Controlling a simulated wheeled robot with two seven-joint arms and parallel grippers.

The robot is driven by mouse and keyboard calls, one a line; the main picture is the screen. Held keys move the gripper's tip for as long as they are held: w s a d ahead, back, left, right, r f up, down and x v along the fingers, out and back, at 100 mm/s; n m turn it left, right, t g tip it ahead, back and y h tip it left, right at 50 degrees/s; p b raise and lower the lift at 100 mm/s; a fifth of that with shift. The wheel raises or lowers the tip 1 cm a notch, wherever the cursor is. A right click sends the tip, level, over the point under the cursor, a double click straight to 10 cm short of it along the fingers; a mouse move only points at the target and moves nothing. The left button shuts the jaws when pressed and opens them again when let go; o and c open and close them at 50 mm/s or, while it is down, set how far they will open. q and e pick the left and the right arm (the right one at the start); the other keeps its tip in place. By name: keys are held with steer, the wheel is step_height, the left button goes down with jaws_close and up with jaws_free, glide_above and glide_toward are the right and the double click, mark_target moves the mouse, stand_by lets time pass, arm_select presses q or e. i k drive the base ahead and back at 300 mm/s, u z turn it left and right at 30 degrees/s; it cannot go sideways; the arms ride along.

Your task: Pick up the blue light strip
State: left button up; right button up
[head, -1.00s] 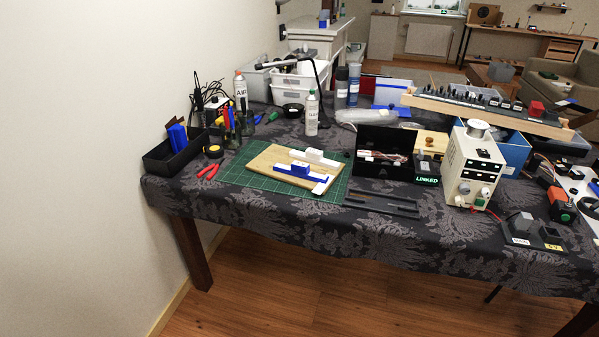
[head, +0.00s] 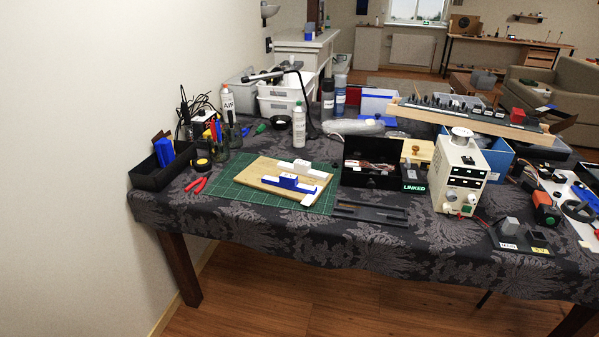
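A blue strip with a raised block (head: 289,183) and white ends lies on a wooden board (head: 262,174), which rests on a green cutting mat (head: 227,187) near the table's front left. A white strip of similar shape (head: 304,169) lies just behind it on the board. A small white piece (head: 310,196) is at the board's front right corner. Which of these is the light strip is not labelled; the blue one matches by colour. Neither of my grippers is in view.
A black bin with a blue block (head: 165,154) and red-handled pliers (head: 196,185) are left of the mat. A black box (head: 371,163), a dark tray (head: 371,213) and a white power unit (head: 461,172) stand right. A spray bottle (head: 299,125) stands behind the board.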

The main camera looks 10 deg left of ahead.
mark_target(286, 181)
steer(key=z, duration=0.3)
steer(key=i, duration=0.85)
steer(key=u, duration=0.85)
